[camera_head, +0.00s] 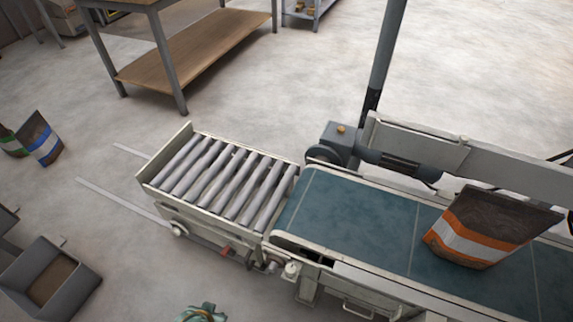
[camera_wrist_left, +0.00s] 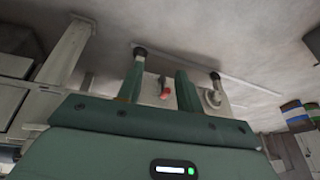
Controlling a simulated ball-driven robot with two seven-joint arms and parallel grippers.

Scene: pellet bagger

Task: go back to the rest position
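My left gripper (camera_wrist_left: 177,64) shows in the left wrist view as a green body with two green fingers standing apart. It is open, and no object is held between the fingers. Beyond the fingers are a pale frame and a red part (camera_wrist_left: 165,92). In the head view only a small green piece at the bottom edge (camera_head: 203,314) shows, which looks like the same gripper, in front of the roller cart. My right gripper is in neither view.
A roller cart (camera_head: 218,182) adjoins a green conveyor (camera_head: 350,221) carrying an orange-striped bag (camera_head: 485,230). A grey bin (camera_head: 48,276) stands at lower left. A blue-striped bag (camera_head: 43,140) is at left. A workbench (camera_head: 190,62) stands behind; open floor lies between.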

